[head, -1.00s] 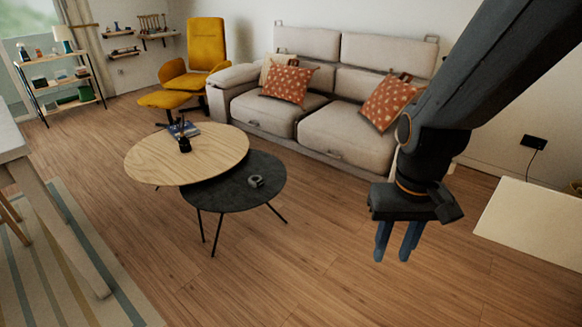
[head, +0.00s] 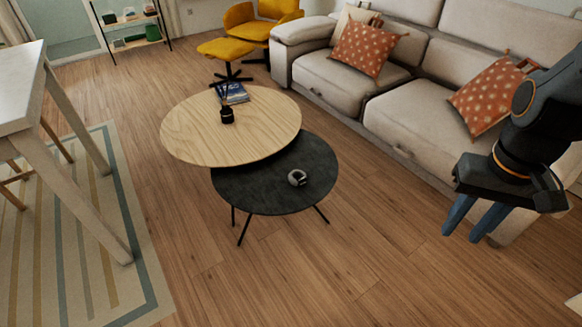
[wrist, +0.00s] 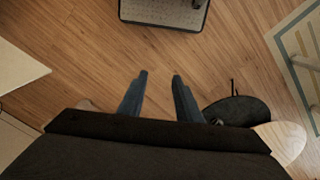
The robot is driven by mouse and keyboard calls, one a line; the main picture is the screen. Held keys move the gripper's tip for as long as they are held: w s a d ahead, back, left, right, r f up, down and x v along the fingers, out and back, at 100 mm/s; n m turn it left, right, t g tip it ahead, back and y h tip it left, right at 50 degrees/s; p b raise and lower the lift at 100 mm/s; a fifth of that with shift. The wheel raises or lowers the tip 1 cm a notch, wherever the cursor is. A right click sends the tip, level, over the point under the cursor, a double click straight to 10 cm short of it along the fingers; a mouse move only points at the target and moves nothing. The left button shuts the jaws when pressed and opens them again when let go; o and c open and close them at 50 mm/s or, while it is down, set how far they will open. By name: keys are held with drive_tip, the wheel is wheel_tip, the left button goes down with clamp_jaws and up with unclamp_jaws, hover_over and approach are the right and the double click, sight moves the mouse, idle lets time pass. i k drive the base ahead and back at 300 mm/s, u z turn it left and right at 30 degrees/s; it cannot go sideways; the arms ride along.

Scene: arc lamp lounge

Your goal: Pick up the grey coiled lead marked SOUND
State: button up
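A small grey coiled thing (head: 297,178), which looks like the lead, lies on the dark round table (head: 262,196). Its marking is too small to read. My gripper (head: 474,222) hangs in the air at the right of the head view, in front of the sofa and well apart from the dark table. Its two blue fingers are spread with nothing between them. In the wrist view my gripper (wrist: 159,76) is open over bare floor, and the dark table (wrist: 238,108) shows at lower right, partly hidden by the gripper body.
A light wooden round table (head: 190,135) overlaps the dark one and bears a black pot with sticks (head: 227,115) and a book (head: 232,95). The sofa (head: 400,115) stands behind, a white table (head: 20,85) at left. Floor in front of the dark table is clear.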

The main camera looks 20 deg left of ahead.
sight(301, 182)
drive_tip(key=u, duration=0.55)
drive_tip(key=i, duration=1.05)
drive_tip(key=u, duration=0.6)
